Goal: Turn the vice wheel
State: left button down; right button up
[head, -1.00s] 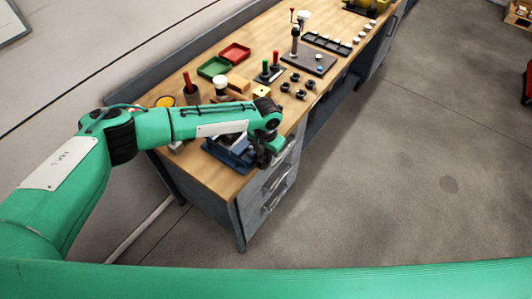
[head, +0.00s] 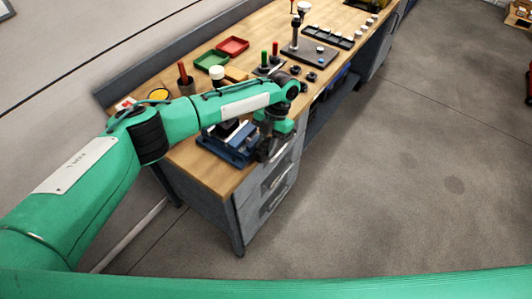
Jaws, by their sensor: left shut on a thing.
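The blue vice (head: 229,148) sits at the near right corner of the wooden workbench. My left arm reaches over it from the left. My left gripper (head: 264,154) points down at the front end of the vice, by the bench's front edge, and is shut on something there. That is where the vice wheel would be, but the gripper and wrist hide it, so its angle cannot be told. My right gripper is out of view.
The workbench (head: 212,176) has drawers (head: 268,190) below the vice. Behind my arm stand a green tray (head: 211,60), a red tray (head: 233,45) and a dark press stand (head: 308,50). Several dark round parts lie near the front edge. The floor in front is clear.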

pick_arm(q)
jog(key=shift+w+d+f+g+y+b, duration=0.25)
jog(key=shift+g+b, duration=0.25)
jog(key=shift+b, duration=0.25)
jog(key=shift+a+r+g+y+b, duration=0.1)
jog(key=shift+r+g+y+b, duration=0.1)
jog(key=shift+g+y+b, duration=0.35)
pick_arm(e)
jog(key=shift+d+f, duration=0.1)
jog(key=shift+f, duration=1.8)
pick_arm(q)
jog(key=c, duration=1.5)
grip_release()
